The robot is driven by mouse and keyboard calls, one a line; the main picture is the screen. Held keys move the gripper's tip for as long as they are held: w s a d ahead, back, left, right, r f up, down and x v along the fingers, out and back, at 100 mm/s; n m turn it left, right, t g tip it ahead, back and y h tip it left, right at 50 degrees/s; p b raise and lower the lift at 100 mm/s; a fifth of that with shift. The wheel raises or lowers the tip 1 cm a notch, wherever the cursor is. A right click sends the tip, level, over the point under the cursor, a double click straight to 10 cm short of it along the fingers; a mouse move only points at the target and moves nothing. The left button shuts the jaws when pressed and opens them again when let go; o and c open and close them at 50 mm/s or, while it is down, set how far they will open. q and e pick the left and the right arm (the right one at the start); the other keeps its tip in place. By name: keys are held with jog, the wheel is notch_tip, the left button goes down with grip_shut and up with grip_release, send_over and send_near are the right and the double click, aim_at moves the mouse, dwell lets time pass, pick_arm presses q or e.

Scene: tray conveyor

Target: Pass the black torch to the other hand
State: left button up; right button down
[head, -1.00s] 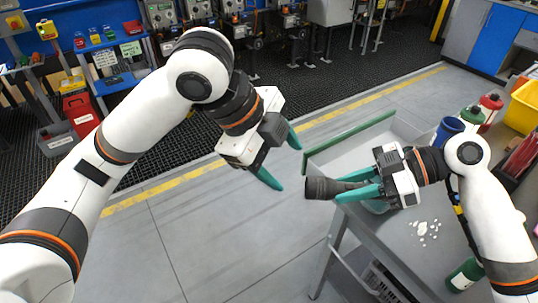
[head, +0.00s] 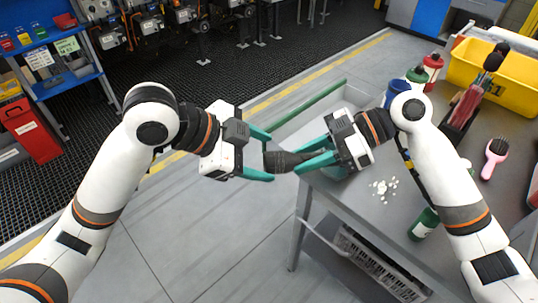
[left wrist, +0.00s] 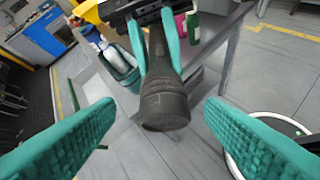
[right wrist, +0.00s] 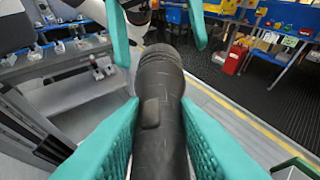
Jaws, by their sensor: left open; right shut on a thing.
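The black torch (head: 283,161) is held in the air between my two grippers, off the left end of the grey table. My right gripper (head: 312,161) is shut on the torch's body, as the right wrist view (right wrist: 158,130) shows. The torch's wide head (left wrist: 165,108) points toward my left gripper (head: 262,154). My left gripper is open, its teal fingers on either side of the torch head in the head view. In the left wrist view the head lies between and beyond the fingertips, with a gap on both sides.
The grey table (head: 400,240) holds white pellets (head: 384,188), a green bottle (head: 424,223), a blue cup (head: 396,92), red and green bottles, a pink hairbrush (head: 494,156) and a yellow bin (head: 480,72). A green-edged tray (head: 308,106) lies behind my right gripper. Open floor lies below the torch.

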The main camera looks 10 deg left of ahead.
pick_arm(q)
jog(key=shift+x, duration=1.45)
jog(key=shift+w, duration=0.1)
jog(key=c, duration=1.1)
jog(key=shift+c, duration=0.4)
pick_arm(e)
jog(key=c, duration=1.1)
grip_release()
jog(key=shift+o, duration=0.2)
